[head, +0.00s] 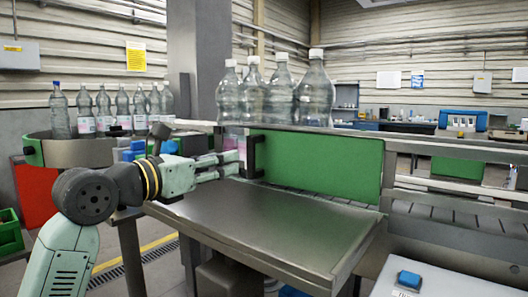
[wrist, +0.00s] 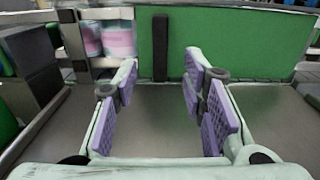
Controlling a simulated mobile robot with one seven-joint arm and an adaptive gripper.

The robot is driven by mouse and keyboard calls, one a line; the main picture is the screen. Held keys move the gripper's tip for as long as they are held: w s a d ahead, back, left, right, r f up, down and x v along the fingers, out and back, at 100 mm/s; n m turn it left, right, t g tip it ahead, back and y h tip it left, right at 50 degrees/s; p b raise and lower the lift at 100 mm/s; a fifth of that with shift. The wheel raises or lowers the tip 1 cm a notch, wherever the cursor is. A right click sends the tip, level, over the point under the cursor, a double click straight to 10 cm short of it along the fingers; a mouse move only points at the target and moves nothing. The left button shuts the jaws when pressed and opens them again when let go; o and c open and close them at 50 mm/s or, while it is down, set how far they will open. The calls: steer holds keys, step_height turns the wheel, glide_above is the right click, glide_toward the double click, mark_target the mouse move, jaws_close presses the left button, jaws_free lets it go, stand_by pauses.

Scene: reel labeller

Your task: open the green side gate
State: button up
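The green side gate (head: 325,166) is an upright panel along the conveyor side, behind a metal shelf, and looks closed. Its black vertical handle (head: 253,157) is at the panel's left end. In the wrist view the gate (wrist: 235,42) fills the upper right and the handle (wrist: 160,48) stands upright in the middle. My gripper (head: 236,162) is open and empty, reaching in from the left above the shelf. In the wrist view my gripper's (wrist: 160,68) purple-padded fingers lie left and right of the handle in the picture. I cannot tell whether the fingertips reach around it.
The bare metal shelf (head: 260,225) lies below my gripper. Several large clear bottles (head: 315,92) stand behind the gate. A round table (head: 75,152) with more bottles is at left. A white box with a blue button (head: 409,279) is at the lower right.

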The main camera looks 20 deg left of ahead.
mark_target(250, 154)
steer(key=p+x, duration=0.3)
steer(key=x, duration=0.7)
steer(key=shift+w+d, duration=0.15)
steer(key=shift+w, duration=0.1)
steer(key=shift+c, duration=0.2)
jaws_close()
stand_by(0.3)
